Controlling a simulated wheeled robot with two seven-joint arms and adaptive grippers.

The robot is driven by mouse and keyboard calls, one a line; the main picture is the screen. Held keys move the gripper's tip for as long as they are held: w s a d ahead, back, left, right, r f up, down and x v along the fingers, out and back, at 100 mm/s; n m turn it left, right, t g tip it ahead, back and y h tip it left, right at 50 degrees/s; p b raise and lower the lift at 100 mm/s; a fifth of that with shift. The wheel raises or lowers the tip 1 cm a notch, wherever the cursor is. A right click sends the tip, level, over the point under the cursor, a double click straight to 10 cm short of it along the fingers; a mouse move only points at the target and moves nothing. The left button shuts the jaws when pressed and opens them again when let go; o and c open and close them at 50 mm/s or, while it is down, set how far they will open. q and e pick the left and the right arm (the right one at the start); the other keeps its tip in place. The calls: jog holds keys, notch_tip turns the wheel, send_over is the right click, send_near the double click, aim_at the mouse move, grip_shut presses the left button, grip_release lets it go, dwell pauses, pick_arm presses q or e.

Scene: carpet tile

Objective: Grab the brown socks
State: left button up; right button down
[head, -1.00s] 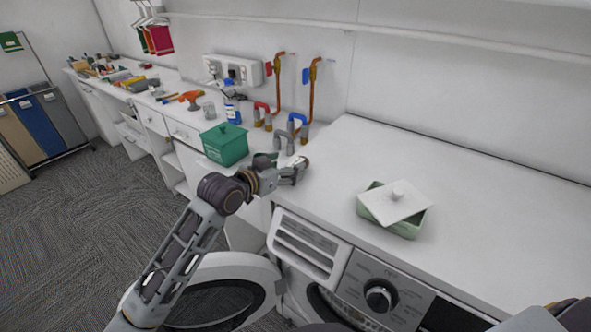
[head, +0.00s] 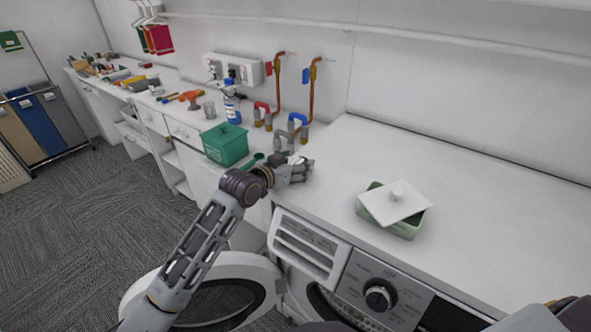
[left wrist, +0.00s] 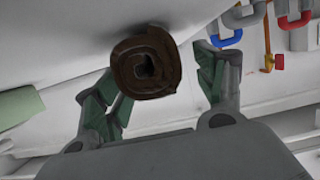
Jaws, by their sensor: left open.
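The brown socks (left wrist: 146,63) show in the left wrist view as a rolled bundle with a spiral end, on the white top. My left gripper (left wrist: 155,75) is open, with one green-padded finger on each side of the roll. The roll appears close to the left finger in that view; I cannot tell whether they touch. In the head view my left gripper (head: 302,171) is low over the left end of the white counter above the washer, and it hides the socks. My right gripper is not in view.
A pale green dish with a tilted white lid (head: 395,207) stands right on the counter. The washer door (head: 215,292) hangs open below. The counter's right side is clear.

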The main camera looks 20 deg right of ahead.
aim_at(296, 163)
pick_arm(q)
jog(key=shift+c, duration=0.4)
jog(key=c, duration=1.1)
jog(key=shift+r, duration=5)
